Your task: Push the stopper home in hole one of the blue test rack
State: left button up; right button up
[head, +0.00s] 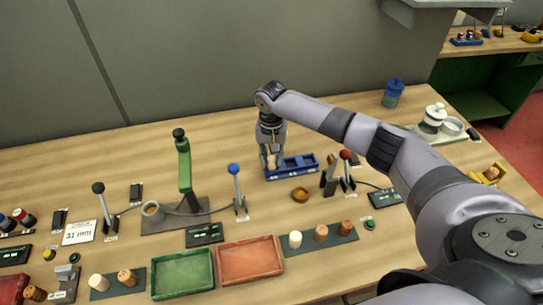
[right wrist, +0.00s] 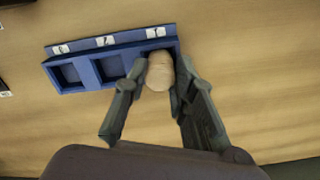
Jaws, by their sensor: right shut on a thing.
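The blue test rack (head: 303,166) stands on the wooden bench; it also shows in the right wrist view (right wrist: 92,70), with number labels along its edge. Two square holes show empty there. My right gripper (head: 270,163) points down at the rack's left end in the head view. In the right wrist view my right gripper (right wrist: 162,76) is shut on a pale cork stopper (right wrist: 159,72). The stopper is over the end hole, beside the label that looks like 1, and hides that hole. How deep it sits cannot be told. My left gripper is not in view.
A small round amber dish (head: 299,194) lies in front of the rack. Levers with a blue knob (head: 234,169) and a red knob (head: 345,155) stand either side. Green (head: 182,293) and orange trays (head: 250,280) lie nearer. The bench behind the rack is clear.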

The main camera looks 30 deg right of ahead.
jog(key=shift+f, duration=0.2)
jog(key=o, duration=0.8)
notch_tip(320, 180, up, 12)
dwell(0.4)
dwell(0.3)
